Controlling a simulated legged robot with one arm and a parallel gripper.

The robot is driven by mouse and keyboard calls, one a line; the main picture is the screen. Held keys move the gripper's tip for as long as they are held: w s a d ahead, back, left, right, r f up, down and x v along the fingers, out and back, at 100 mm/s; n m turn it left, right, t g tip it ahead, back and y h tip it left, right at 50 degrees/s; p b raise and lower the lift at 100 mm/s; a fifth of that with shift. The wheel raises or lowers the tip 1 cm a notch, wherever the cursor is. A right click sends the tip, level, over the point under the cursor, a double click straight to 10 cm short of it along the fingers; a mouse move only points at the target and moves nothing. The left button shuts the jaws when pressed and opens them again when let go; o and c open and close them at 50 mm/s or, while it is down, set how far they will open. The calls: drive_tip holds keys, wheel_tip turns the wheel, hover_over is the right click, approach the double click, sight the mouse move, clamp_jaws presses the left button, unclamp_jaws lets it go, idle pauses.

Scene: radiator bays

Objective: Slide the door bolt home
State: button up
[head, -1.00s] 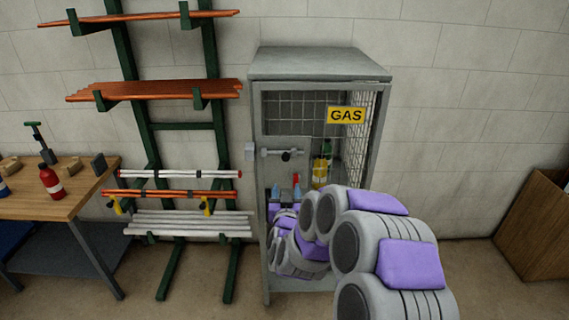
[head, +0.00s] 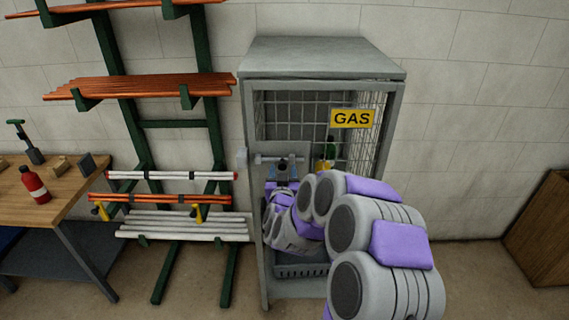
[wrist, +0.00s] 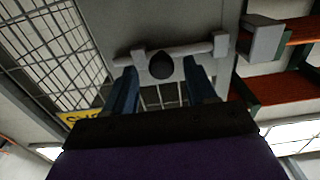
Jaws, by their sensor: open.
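The door bolt (head: 268,159) is a pale horizontal rod on the door of the grey gas cabinet (head: 320,60). Its dark round knob (wrist: 160,65) shows in the wrist view. A grey keeper block (head: 242,158) sits on the frame left of the rod; in the wrist view this block (wrist: 264,38) is on the right, with a gap to the rod's end. My gripper (head: 283,170) is open at the bolt. In the wrist view its blue fingers (wrist: 161,74) stand on either side of the knob; I cannot tell whether either touches it.
A yellow GAS sign (head: 352,118) is on the mesh door. A green and yellow bottle (head: 327,157) stands inside. A pipe rack (head: 205,130) and a workbench (head: 40,205) with a red bottle (head: 34,185) are left. A wooden crate (head: 540,235) stands right.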

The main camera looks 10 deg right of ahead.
drive_tip(key=shift+w+d, duration=0.1)
drive_tip(key=shift+w, duration=0.4)
drive_tip(key=shift+s+r, duration=0.1)
drive_tip(key=shift+a, duration=0.2)
drive_tip(key=shift+c, duration=0.4)
drive_tip(key=shift+c, duration=0.8)
drive_tip(key=shift+d, duration=0.1)
clamp_jaws()
